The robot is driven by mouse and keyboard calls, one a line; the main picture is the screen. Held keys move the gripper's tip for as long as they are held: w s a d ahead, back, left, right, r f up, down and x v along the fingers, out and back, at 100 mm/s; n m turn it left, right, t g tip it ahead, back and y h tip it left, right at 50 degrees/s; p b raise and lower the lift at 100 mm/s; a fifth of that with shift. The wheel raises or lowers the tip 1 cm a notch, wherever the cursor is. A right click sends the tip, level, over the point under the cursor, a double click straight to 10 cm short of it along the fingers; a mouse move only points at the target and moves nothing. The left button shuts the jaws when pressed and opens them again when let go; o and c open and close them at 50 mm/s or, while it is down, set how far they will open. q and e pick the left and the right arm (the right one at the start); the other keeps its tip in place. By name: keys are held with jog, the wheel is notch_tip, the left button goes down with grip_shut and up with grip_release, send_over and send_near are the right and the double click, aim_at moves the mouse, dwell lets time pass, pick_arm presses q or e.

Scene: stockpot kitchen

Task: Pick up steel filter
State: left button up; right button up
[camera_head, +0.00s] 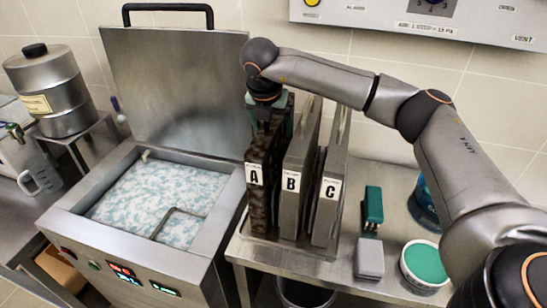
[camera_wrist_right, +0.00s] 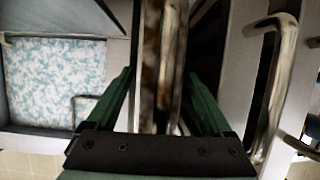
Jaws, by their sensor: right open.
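Three upright slab-like filters stand side by side in a rack on the steel table in the head view. Filter A (camera_head: 259,185) is dark brown and stained, filter B (camera_head: 297,180) is grey steel, and filter C (camera_head: 328,190) is grey steel. My right gripper (camera_head: 268,108) is at the top of filter A, pointing down. In the right wrist view its green fingers (camera_wrist_right: 160,75) are open on either side of filter A's brown-stained top (camera_wrist_right: 149,60). Whether either finger touches it I cannot tell. A metal handle (camera_wrist_right: 283,75) shows to the right. My left gripper is not in view.
A vat (camera_head: 212,270) of foamy liquid with a raised lid (camera_head: 180,90) stands left of the rack. A green-handled brush (camera_head: 373,208), a grey block (camera_head: 369,258) and a green-topped tub (camera_head: 424,264) sit on the table (camera_head: 335,268) to the right.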

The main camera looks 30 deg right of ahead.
jog(key=shift+c, duration=0.2)
grip_shut()
dwell(0.4)
dwell(0.7)
jog(key=shift+w+r, duration=0.1)
jog(key=shift+r, duration=0.05)
